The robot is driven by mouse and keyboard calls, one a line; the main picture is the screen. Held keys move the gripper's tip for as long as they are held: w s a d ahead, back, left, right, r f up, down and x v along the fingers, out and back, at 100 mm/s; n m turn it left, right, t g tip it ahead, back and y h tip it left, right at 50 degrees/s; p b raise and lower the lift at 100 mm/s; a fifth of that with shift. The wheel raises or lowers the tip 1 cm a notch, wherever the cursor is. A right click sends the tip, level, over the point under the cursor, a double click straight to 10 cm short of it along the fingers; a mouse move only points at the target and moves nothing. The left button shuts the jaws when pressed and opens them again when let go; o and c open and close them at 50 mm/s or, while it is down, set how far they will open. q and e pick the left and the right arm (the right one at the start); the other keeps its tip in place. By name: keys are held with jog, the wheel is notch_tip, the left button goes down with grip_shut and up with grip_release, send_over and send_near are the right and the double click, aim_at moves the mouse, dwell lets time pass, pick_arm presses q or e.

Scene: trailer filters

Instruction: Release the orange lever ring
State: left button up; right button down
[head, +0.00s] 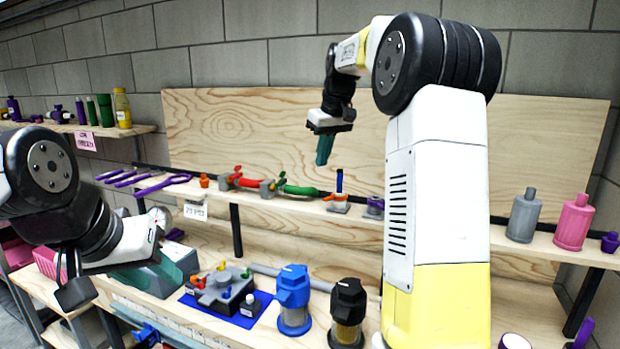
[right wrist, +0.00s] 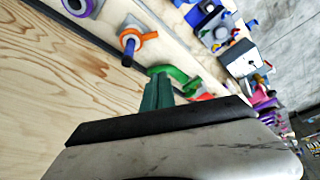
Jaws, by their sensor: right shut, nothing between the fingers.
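The orange lever ring (head: 338,198) sits on the wall shelf with an upright blue lever (head: 339,180). In the right wrist view the orange ring (right wrist: 138,38) lies on a grey base, with the dark blue lever (right wrist: 129,52) sticking out of it. My right gripper (head: 324,151) is shut and empty. It hangs above the shelf, up and slightly left of the ring in the head view, apart from it. Its teal fingertips (right wrist: 157,92) show below and right of the ring in the right wrist view. My left gripper (head: 155,240) is low at the left, its fingers partly hidden.
Red (head: 243,181) and green (head: 297,189) hose fittings lie left of the ring, and a purple ring (head: 374,207) stands right of it. A grey (head: 523,217) and a pink bottle (head: 573,222) stand further right. Blue (head: 293,300) and black filters (head: 347,310) stand below.

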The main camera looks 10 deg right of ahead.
aim_at(328, 199)
jog(key=x, duration=1)
jog(key=s, duration=0.2)
jog(key=d, duration=0.1)
jog(key=shift+s+r, duration=0.25)
jog(key=shift+s, duration=0.15)
jog(key=shift+s+d, duration=0.25)
jog(key=shift+s, duration=0.3)
jog(key=shift+s, duration=0.1)
jog(key=n, duration=0.1)
jog(key=s+n+y, duration=0.1)
jog(key=n, duration=0.1)
jog(key=shift+d+g, duration=0.25)
jog(key=shift+g, duration=0.05)
jog(key=n, duration=0.1)
jog(key=s+n, duration=0.1)
jog(key=n, duration=0.2)
jog(key=shift+s+d+g+y, duration=0.15)
jog(key=shift+d+g+y, duration=0.15)
jog(key=shift+g+y, duration=0.1)
jog(key=n, duration=0.2)
jog(key=s+d+n+g, duration=0.1)
jog(key=n, duration=0.1)
jog(key=shift+s+d+n+g+y, duration=0.1)
jog(key=shift+d+n+g+y, duration=0.05)
jog(key=shift+n+g+y, duration=0.2)
jog(key=shift+w, duration=0.85)
